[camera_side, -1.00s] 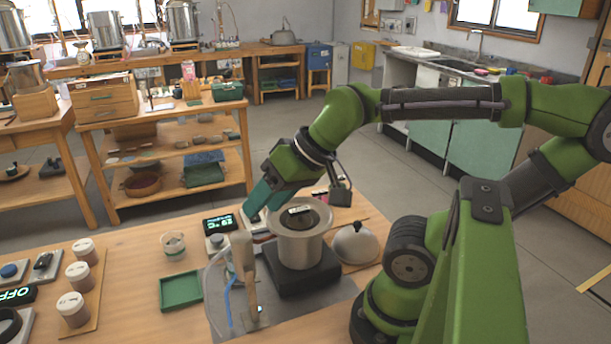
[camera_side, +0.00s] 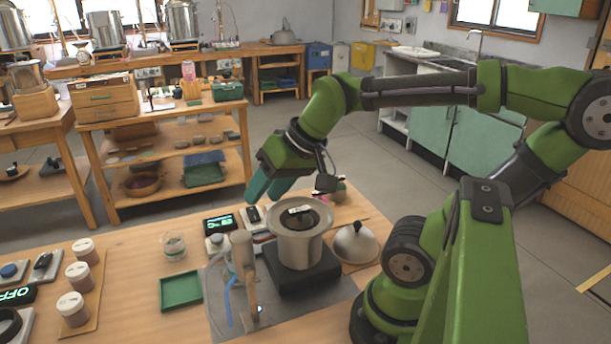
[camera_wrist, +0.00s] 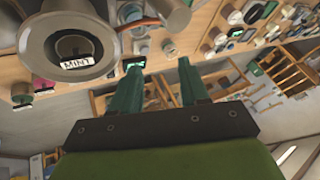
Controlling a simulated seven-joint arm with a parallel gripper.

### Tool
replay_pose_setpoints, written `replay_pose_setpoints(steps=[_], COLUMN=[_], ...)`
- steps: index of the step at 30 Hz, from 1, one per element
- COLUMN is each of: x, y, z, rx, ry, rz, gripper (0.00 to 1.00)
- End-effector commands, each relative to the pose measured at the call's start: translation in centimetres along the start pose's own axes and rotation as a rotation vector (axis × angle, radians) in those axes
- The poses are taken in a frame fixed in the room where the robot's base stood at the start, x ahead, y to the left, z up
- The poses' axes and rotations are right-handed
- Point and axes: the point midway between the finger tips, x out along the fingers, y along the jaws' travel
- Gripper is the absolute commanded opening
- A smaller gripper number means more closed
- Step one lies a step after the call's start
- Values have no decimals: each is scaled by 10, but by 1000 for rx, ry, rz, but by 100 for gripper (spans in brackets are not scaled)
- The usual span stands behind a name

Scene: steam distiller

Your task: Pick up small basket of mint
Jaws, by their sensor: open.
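The small basket of mint (camera_side: 301,217) is a dark round basket with a white label. It sits in the top of a metal pot (camera_side: 299,247) on a black base. In the wrist view the label on the basket (camera_wrist: 76,63) reads MINT, inside the wide flared rim of the pot (camera_wrist: 38,42). My gripper (camera_side: 262,194) is above and behind the pot, to its upper left in the side view, apart from the basket. In the wrist view its two green fingers (camera_wrist: 160,80) are spread with nothing between them.
A domed lid (camera_side: 356,243) lies right of the pot. A condenser pipe (camera_side: 243,262) with a blue hose stands at its left. A green tray (camera_side: 181,291), a glass beaker (camera_side: 174,246) and several lidded jars (camera_side: 74,309) are farther left. Bare table lies between tray and jars.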

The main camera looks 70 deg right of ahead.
Motion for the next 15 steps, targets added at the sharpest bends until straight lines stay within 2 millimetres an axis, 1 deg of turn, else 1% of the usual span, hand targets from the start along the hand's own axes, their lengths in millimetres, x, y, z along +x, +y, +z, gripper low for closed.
replay_pose_setpoints(steps=[1,2,3,5,6,8,9,11,12,15], x=[-1,-2,-6,-12,-17,-25,-31,-39,-45,-56], y=[12,19,28,42,50,61,67,72,74,73], z=[-18,-26,-36,-49,-55,-64,-68,-73,-75,-75], rx=[127,226,369,589,738,961,1103,1298,1411,1627], ry=[-28,-48,-71,-95,-103,-102,-96,-76,-59,-19], rz=[62,103,159,244,301,386,438,510,548,617], gripper=[45,45,45,45,45,45,45,45,45,45])
